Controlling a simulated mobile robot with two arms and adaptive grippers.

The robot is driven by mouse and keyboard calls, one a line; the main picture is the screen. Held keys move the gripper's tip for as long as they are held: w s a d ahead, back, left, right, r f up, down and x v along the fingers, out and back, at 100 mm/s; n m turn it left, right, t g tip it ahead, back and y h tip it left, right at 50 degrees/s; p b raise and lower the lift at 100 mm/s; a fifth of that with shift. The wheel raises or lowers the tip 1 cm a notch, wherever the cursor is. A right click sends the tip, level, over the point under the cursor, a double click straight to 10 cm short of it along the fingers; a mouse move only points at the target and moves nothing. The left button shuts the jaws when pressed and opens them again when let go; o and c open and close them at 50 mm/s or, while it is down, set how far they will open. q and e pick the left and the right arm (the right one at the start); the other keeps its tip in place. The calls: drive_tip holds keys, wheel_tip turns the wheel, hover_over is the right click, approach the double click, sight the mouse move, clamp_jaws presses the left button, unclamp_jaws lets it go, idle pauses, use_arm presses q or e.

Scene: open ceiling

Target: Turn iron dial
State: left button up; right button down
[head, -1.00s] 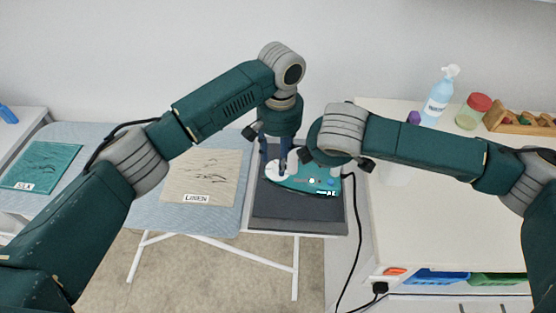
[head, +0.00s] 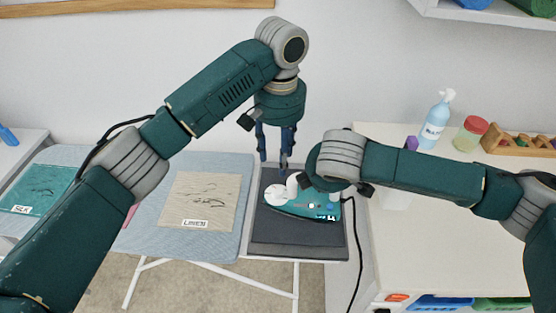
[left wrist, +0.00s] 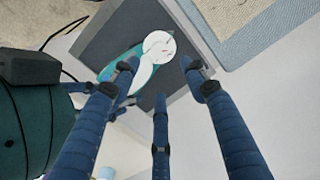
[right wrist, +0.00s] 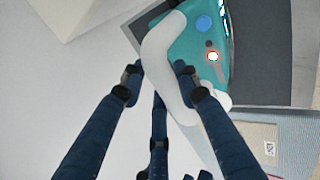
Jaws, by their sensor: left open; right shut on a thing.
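The teal iron (head: 300,208) lies on a dark grey pad (head: 300,245) at the board's right end. Its round white dial (head: 275,194) faces up and also shows in the left wrist view (left wrist: 158,46). My left gripper (head: 275,165) is open, empty and pointing down above the dial, apart from it. My right gripper (right wrist: 158,78) is shut on the iron's white handle (right wrist: 165,50); in the head view my right wrist hides most of that handle.
Linen cloth (head: 200,195) and silk cloth (head: 38,188) lie on the blue ironing board (head: 155,225). A black cord (head: 359,245) hangs beside the pad. The white cabinet (head: 440,245) at right holds a spray bottle (head: 436,118) and a red-lidded jar (head: 470,133).

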sight(278, 190)
use_arm(q)
wheel_tip(278, 190, down, 12)
drive_tip(key=n, duration=0.3)
drive_tip(key=shift+a, duration=0.1)
idle(0.4)
clamp_jaws()
